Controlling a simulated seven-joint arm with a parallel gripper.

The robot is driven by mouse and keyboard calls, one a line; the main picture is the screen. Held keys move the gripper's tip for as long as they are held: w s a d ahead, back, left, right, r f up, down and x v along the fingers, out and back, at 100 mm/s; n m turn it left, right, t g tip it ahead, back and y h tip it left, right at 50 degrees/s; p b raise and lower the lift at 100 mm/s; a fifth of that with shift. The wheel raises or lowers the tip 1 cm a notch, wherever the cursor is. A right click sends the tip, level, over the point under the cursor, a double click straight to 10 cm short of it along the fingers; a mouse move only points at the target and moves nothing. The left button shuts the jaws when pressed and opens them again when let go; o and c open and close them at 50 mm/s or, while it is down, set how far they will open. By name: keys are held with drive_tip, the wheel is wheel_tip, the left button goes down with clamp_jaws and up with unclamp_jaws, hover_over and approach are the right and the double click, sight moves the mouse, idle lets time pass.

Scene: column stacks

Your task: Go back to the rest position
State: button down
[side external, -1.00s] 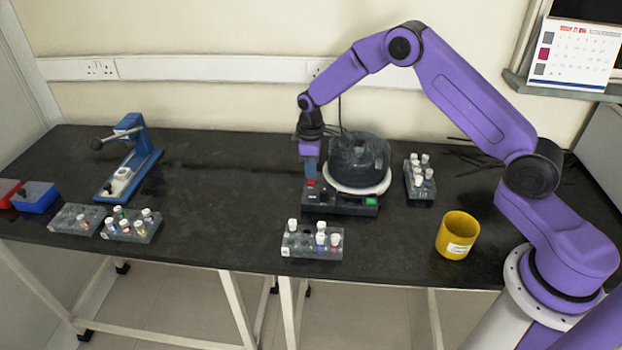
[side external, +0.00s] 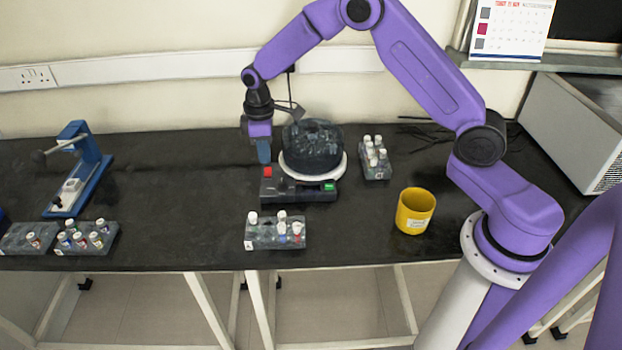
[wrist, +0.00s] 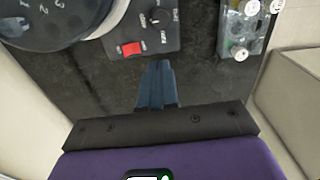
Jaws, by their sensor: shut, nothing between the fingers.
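My gripper (side external: 264,158) is shut and empty, pointing down behind and just left of the red switch (side external: 268,171) on the black machine's control box (side external: 298,193). In the wrist view the closed blue fingers (wrist: 160,68) end close to the box, beside the red switch (wrist: 131,49) and a knob (wrist: 156,17). The height gap is hard to tell. The dark round drum (side external: 313,145) sits on a white plate (side external: 340,168) at the box's back. In the wrist view, numbers show on the drum (wrist: 42,18).
A rack of capped tubes (side external: 262,243) stands in front of the box, and another rack (side external: 376,172) is right of the drum. A yellow cup (side external: 414,211) stands front right. A blue press (side external: 85,175) and two racks (side external: 85,247) are at left. The table between is clear.

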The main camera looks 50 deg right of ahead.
drive_tip(key=s+a+r+n, duration=0.1)
drive_tip(key=s+a+r, duration=0.1)
drive_tip(key=s+r, duration=0.5)
drive_tip(key=s+a+r, duration=0.3)
drive_tip(key=s, duration=0.7)
drive_tip(key=s+d+r+n, duration=0.1)
drive_tip(key=s+d, duration=0.3)
drive_tip(key=s, duration=0.6)
drive_tip(key=s+d+r+n, duration=0.1)
drive_tip(key=s+d, duration=0.2)
drive_tip(key=s, duration=0.8)
drive_tip(key=shift+s+d+r, duration=0.2)
drive_tip(key=shift+d+r, duration=0.2)
